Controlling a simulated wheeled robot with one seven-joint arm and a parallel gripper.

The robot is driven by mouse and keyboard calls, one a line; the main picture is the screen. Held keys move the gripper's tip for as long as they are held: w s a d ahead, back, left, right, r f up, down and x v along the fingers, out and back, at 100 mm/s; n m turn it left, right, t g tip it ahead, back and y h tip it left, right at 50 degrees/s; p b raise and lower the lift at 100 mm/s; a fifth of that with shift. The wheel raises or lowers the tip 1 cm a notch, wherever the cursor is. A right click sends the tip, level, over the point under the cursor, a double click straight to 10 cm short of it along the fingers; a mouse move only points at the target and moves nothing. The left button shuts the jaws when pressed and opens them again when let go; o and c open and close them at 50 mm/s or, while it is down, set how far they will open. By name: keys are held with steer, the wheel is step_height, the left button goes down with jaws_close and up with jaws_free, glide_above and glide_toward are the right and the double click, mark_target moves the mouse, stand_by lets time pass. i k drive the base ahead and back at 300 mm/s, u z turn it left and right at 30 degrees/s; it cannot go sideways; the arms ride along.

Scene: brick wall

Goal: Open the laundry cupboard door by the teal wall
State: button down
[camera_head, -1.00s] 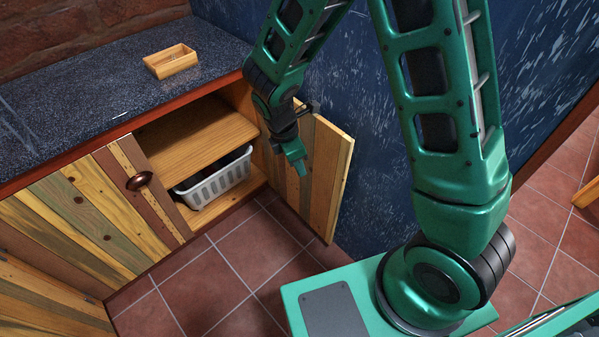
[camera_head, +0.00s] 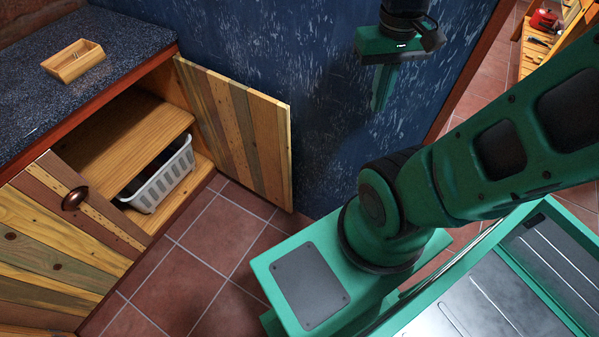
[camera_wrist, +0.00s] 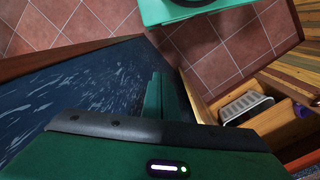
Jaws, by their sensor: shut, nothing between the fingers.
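The cupboard door (camera_head: 240,130) of striped, mixed-colour planks stands wide open, swung out at the right end of the cupboard beside the dark blue scuffed wall (camera_head: 310,60). Its inner face shows in the head view. My gripper (camera_head: 381,100) is in front of that wall, right of the door and clear of it, with its fingers pointing down. It is shut and empty. In the wrist view its fingers (camera_wrist: 160,95) are together. The open cupboard shows a wooden shelf (camera_head: 130,140) and a light grey laundry basket (camera_head: 160,182), also seen in the wrist view (camera_wrist: 245,106).
A closed plank door with a round dark knob (camera_head: 75,198) is left of the opening. A small wooden tray (camera_head: 73,62) sits on the speckled dark countertop (camera_head: 120,30). Tiled floor (camera_head: 215,235) lies clear before the cupboard. A wooden bench (camera_head: 540,50) stands far right.

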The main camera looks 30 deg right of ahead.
mark_target(246, 131)
steer(key=z, duration=0.1)
steer(key=k, duration=0.45)
steer(key=z, duration=1.25)
